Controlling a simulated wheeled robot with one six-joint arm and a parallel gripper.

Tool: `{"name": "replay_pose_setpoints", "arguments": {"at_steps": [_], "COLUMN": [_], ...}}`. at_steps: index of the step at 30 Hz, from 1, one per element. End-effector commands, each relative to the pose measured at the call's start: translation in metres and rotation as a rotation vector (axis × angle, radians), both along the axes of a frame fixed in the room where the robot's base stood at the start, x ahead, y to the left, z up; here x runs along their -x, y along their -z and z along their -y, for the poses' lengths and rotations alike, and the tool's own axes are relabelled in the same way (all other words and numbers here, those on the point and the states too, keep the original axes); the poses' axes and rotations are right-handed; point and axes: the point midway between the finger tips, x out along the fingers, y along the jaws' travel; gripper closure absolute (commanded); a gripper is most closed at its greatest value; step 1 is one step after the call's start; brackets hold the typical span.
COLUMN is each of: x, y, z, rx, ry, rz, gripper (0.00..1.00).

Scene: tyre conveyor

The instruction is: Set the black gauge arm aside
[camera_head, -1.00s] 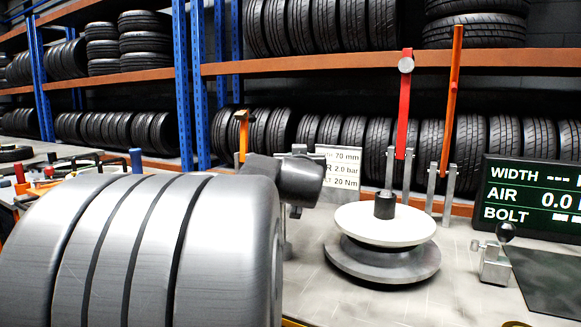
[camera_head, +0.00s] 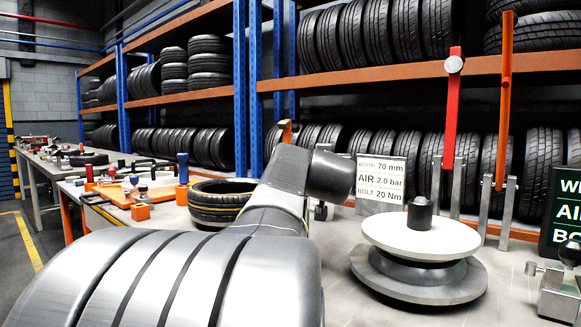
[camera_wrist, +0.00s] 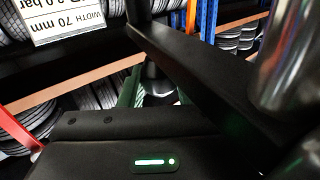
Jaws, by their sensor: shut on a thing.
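In the wrist view the black gauge arm (camera_wrist: 205,70) is a long dark bar. It runs slantwise from the top middle to the lower right, close to the camera. My gripper (camera_wrist: 155,88) has its dark body with a green light at the bottom of that view, and it is shut on the gauge arm. The exact contact is partly hidden in shadow. In the head view my grey arm links fill the lower left, and neither my gripper nor the gauge arm can be made out there.
A round stand with a white disc (camera_head: 390,237) and black hub is at right. A red lever (camera_head: 453,100) and orange lever (camera_head: 504,105) rise behind it. A sign (camera_head: 381,178) stands behind. A tyre (camera_head: 218,205) lies on the bench at left, near several tools. Tyre racks line the back.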

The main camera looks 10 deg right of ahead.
Motion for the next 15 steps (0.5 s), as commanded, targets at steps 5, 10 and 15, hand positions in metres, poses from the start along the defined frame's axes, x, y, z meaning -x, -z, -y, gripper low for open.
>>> {"name": "replay_pose_setpoints", "arguments": {"at_steps": [5, 10, 15], "x": [0.0001, 0.0, 0.0], "y": [-0.0024, -0.0025, -0.0019], "z": [-0.0004, -0.0003, -0.0003], "rx": [0.001, 0.001, 0.001], "ry": [-0.001, 0.0, 0.0], "rz": [0.004, 0.005, 0.003], "gripper": [1.0, 1.0, 0.5]}}
